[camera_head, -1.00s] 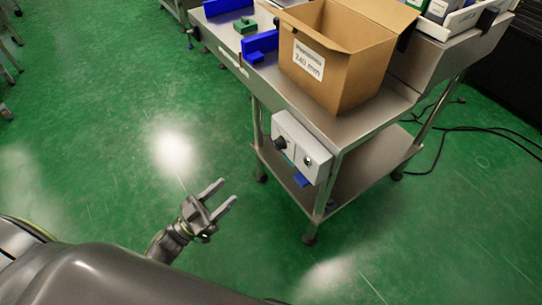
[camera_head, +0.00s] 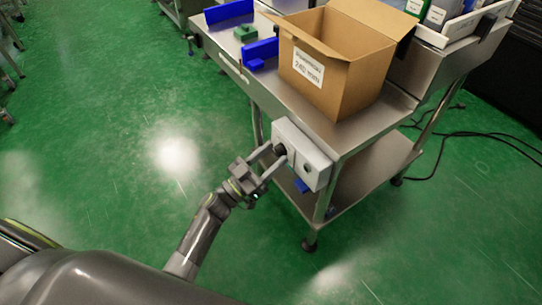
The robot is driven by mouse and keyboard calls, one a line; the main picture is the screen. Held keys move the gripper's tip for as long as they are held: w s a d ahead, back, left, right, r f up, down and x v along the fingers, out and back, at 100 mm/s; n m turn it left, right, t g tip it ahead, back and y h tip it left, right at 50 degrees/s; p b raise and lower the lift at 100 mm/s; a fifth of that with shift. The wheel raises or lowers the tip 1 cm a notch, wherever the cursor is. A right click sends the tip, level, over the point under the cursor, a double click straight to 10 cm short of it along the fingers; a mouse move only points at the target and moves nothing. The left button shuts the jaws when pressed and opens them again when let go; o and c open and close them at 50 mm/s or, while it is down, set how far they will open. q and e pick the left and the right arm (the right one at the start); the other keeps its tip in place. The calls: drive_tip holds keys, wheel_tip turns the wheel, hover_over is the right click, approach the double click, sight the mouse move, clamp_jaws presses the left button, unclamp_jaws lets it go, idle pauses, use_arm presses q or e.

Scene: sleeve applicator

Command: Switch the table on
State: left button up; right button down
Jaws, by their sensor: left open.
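The steel table (camera_head: 410,101) stands right of centre, with a light grey control box (camera_head: 316,163) fixed to its near side. A dark round knob (camera_head: 280,149) sits on the left part of the box's face, and a small dark round control (camera_head: 306,168) sits to its right. My left gripper (camera_head: 272,163) is open, with its fingers pointing at the box and its tips at the knob, one on either side of it. I cannot tell whether the fingers touch the knob. My right gripper is not in view.
An open cardboard box (camera_head: 345,85) stands on the table, with blue guides (camera_head: 260,52) and a green block (camera_head: 245,33) to its left. A white tray (camera_head: 468,22) is at the back right. A lower shelf (camera_head: 365,175) lies beneath. Green floor is clear to the left.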

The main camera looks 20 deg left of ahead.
use_arm(q)
drive_tip(key=c, duration=1)
drive_tip(key=shift+o, duration=0.2)
